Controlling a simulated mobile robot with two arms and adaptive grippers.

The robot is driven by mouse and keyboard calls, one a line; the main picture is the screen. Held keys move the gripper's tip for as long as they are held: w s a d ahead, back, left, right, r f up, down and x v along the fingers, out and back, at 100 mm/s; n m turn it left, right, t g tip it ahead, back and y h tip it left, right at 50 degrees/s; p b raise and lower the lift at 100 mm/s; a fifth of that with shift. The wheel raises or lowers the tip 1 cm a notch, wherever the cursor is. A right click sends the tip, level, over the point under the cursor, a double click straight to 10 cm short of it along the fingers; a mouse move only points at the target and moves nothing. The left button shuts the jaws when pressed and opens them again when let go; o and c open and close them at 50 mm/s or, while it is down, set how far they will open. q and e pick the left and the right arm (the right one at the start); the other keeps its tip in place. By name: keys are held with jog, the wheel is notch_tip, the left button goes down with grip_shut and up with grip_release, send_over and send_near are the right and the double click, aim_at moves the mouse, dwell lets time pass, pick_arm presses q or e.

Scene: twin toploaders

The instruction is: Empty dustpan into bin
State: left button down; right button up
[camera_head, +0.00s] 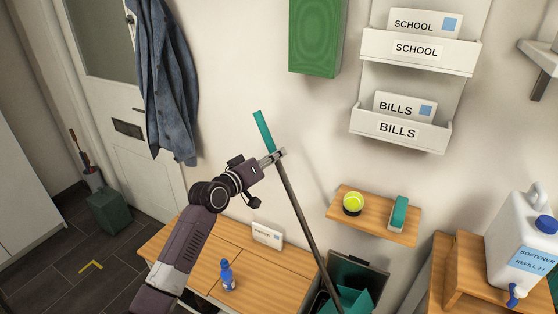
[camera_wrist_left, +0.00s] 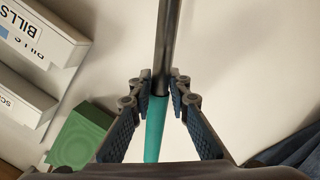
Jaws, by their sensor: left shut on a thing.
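My left gripper (camera_head: 274,158) is shut on the long handle of the dustpan, near where the teal grip (camera_head: 263,131) meets the dark shaft (camera_head: 303,220). In the left wrist view, the gripper's fingers (camera_wrist_left: 159,88) stand on both sides of the handle (camera_wrist_left: 156,125). The shaft slants down to the teal pan (camera_head: 352,299), cut off by the lower edge of the head view. A dark green bin (camera_head: 360,272) shows around and behind the pan, with its lid apparently raised. I cannot tell what the pan holds or whether it touches the bin. My right gripper is not in view.
A wooden bench (camera_head: 180,243) carries a blue bottle (camera_head: 227,275) and a white card (camera_head: 267,236). A small wall shelf (camera_head: 372,224) holds a tennis ball (camera_head: 352,203) and a teal object (camera_head: 399,213). A softener jug (camera_head: 525,245) stands at right. Letter trays (camera_head: 400,131) hang above.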

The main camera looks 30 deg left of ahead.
pick_arm(q)
jog(key=w+a+f+n+b, duration=0.1)
jog(key=a+f+b, duration=0.1)
jog(key=a+b, duration=0.3)
jog(key=shift+w+a, duration=0.25)
jog(key=shift+w, duration=0.1)
dwell(0.4)
dwell(1.1)
dwell(0.8)
